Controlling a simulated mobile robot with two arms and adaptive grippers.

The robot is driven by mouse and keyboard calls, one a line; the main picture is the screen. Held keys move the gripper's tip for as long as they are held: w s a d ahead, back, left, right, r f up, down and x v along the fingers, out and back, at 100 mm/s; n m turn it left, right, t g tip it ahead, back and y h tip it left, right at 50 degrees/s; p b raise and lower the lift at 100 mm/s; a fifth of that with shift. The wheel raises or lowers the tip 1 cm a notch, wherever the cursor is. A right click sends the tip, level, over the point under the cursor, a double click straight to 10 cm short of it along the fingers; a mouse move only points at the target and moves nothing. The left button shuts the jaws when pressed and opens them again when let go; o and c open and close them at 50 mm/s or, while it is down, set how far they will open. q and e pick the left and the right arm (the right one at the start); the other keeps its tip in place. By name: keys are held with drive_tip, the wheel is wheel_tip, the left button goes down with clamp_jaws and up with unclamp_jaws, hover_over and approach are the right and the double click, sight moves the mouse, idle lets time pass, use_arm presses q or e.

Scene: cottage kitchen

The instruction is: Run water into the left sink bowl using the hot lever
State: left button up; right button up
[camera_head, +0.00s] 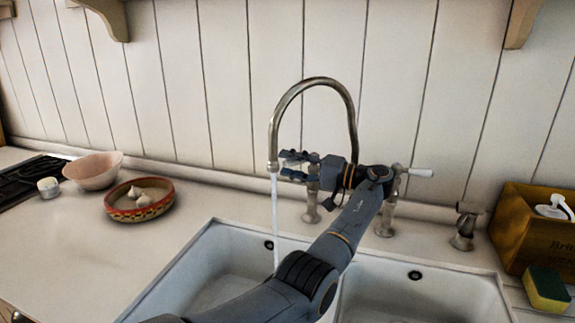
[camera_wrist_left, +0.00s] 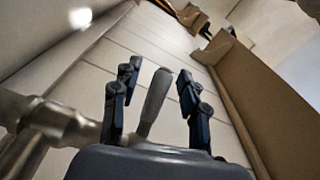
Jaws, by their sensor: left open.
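The curved metal spout (camera_head: 318,82) stands behind the sink. A stream of water (camera_head: 275,225) falls from its end into the left sink bowl (camera_head: 225,245). My left gripper (camera_head: 290,165) is open beside the spout, its fingers pointing left. It hides most of the left tap in the head view. In the left wrist view, a grey lever handle (camera_wrist_left: 155,100) stands between the two spread fingers of the gripper (camera_wrist_left: 157,78), with gaps on both sides. The right tap's white lever (camera_head: 420,172) points right. My right gripper is not in view.
The right sink bowl (camera_head: 440,290) lies beyond my forearm. A short metal fitting (camera_head: 464,228), a wooden box (camera_head: 520,225) and a sponge (camera_head: 546,289) stand at right. A patterned bowl (camera_head: 120,210) and a pink bowl (camera_head: 93,171) sit at left.

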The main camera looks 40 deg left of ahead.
sight(294, 165)
use_arm(q)
drive_tip(key=v, duration=0.6)
drive_tip(key=shift+w+d, duration=0.1)
drive_tip(key=shift+d, duration=0.15)
drive_tip(key=shift+c, duration=0.5)
